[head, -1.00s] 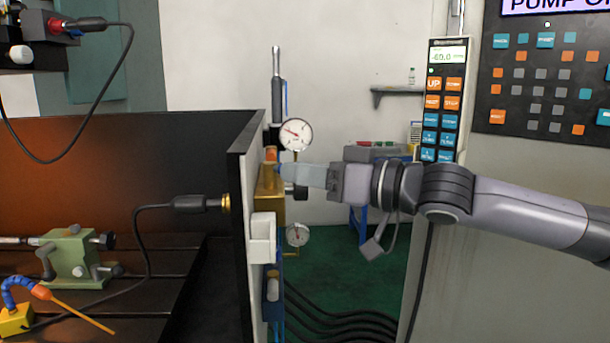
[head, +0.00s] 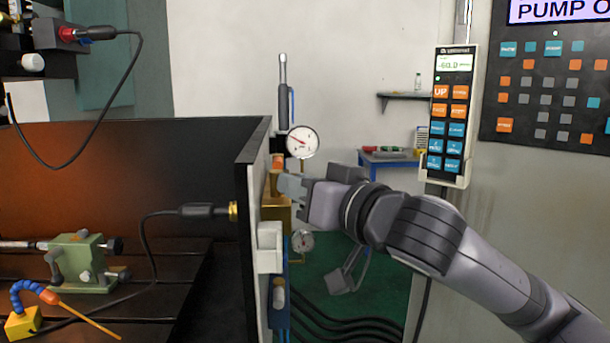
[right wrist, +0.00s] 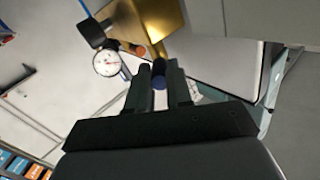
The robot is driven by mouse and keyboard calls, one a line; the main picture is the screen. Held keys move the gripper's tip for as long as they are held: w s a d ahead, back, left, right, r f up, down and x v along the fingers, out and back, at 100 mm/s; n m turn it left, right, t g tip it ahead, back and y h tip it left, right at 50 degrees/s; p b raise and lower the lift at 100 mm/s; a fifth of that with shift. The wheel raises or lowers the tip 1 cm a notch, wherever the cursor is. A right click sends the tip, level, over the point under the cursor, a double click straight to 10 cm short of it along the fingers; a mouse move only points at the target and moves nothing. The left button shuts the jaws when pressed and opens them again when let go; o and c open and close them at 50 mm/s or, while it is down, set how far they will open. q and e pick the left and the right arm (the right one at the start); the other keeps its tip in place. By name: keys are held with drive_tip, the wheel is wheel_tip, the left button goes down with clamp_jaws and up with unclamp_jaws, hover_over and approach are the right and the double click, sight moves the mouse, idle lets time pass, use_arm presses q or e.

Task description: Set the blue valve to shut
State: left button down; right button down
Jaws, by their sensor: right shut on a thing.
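The blue valve (right wrist: 158,74) shows in the right wrist view as a dark blue round handle end at the brass block (right wrist: 157,18). My right gripper (right wrist: 156,78) is shut on it, one finger on each side. In the head view my right gripper (head: 284,186) reaches in from the right to the brass block (head: 277,216) on the side of the dark-walled enclosure. The valve is hidden behind the fingers there, so I cannot tell its setting. My left gripper is not in view.
A pressure gauge (head: 302,142) sits just above my right gripper, and a second gauge (head: 302,240) below it. An orange knob (right wrist: 137,50) is close to the fingers. A pendant (head: 448,118) hangs at the right. Black hoses (head: 345,328) run along the green floor.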

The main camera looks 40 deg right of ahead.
drive_tip(key=m+h+p, duration=0.1)
drive_tip(key=h, duration=0.1)
drive_tip(key=a+m+h, duration=0.1)
drive_tip(key=a+m+h+p, duration=0.1)
drive_tip(key=h, duration=0.1)
drive_tip(key=shift+w+a+m+g+h+p, duration=0.1)
drive_tip(key=shift+w+m+g+h+p, duration=0.05)
drive_tip(key=shift+m+g+h+p, duration=0.2)
drive_tip(key=shift+w+a+m+g+h, duration=0.15)
drive_tip(key=shift+m+g+h, duration=0.1)
drive_tip(key=shift+m+h, duration=0.35)
drive_tip(key=shift+s+a+m+g+h, duration=0.15)
drive_tip(key=shift+m+g+h, duration=0.1)
drive_tip(key=shift+h, duration=0.5)
drive_tip(key=shift+w, duration=0.15)
drive_tip(key=c, duration=1)
unclamp_jaws()
drive_tip(key=shift+c, duration=0.2)
